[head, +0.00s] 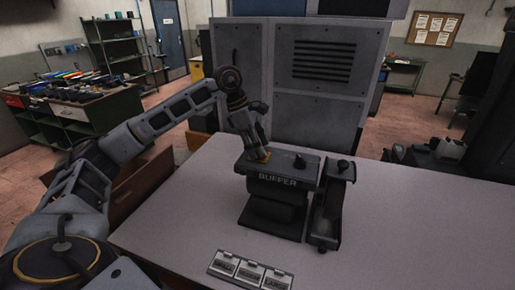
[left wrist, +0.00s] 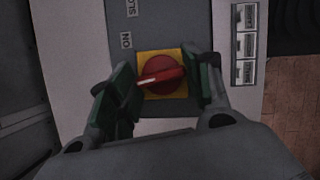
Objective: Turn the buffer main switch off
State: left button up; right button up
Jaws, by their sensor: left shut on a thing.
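The buffer (head: 277,181) is a dark grey machine on a pedestal, standing on the pale table. Its main switch (left wrist: 160,75) is a red round knob with a raised handle on a yellow plate, seen in the left wrist view. The handle lies nearly sideways, slightly tilted, its white mark at the left end. An ON label (left wrist: 126,41) is above and left of the plate. My left gripper (head: 262,152) reaches down onto the machine's left top; its fingers are shut on the switch, one on each side. In the head view the gripper mostly hides the knob. My right gripper is out of view.
Labelled plates (head: 250,270) lie at the table's front. A grey cabinet (head: 318,80) stands behind; the table's right side is mostly clear.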

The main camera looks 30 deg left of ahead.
pick_arm(q)
jog(key=n+t+b, duration=0.1)
jog(key=n+b, duration=0.1)
jog(key=n, duration=0.1)
jog(key=shift+s+f+y, duration=0.1)
jog(key=shift+y, duration=0.2)
jog(key=shift+d+n+t+y+b, duration=0.1)
jog(key=shift+n+t+y+b, duration=0.35)
jog(key=shift+n, duration=1.25)
jog(key=o, duration=1)
jog(key=shift+r, duration=0.25)
jog(key=shift+v, duration=5.85)
jog(key=shift+s+d, duration=0.1)
jog(key=shift+s, duration=0.05)
